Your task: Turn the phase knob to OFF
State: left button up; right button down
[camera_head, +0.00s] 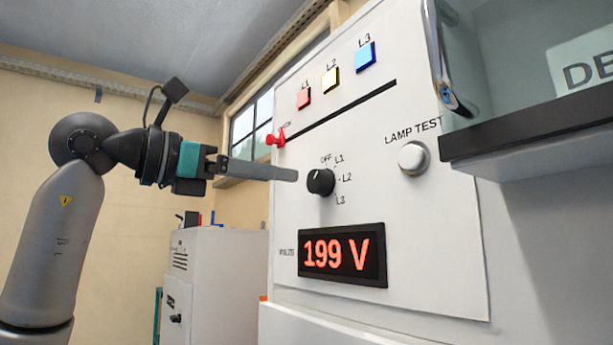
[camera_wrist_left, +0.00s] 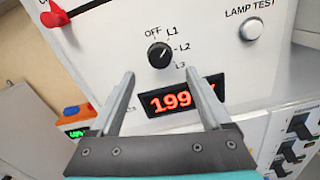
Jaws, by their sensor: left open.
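The phase knob (camera_head: 321,182) is a round black knob on the white panel, with the labels OFF, L1, L2 and L3 around it. In the left wrist view the knob (camera_wrist_left: 159,55) has a pale pointer mark that seems to aim up and right, near L1. My left gripper (camera_head: 292,174) reaches in from the left, its fingers pointing at the panel just left of the knob. In the left wrist view its two fingers (camera_wrist_left: 160,72) are spread wide with nothing between them, and the knob shows beyond the tips. Whether they touch the panel cannot be told. My right gripper is out of view.
A red display (camera_head: 342,254) below the knob reads 199 V. A lamp test button (camera_head: 413,158) is to the right. A red slider handle (camera_head: 276,138) sits at the slot's left end. A dark-edged guard (camera_head: 530,140) juts out at right.

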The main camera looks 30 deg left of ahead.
aim_at(313, 181)
pick_arm(q)
jog(key=p+x, duration=0.1)
jog(key=x, duration=0.6)
grip_shut()
dwell(0.6)
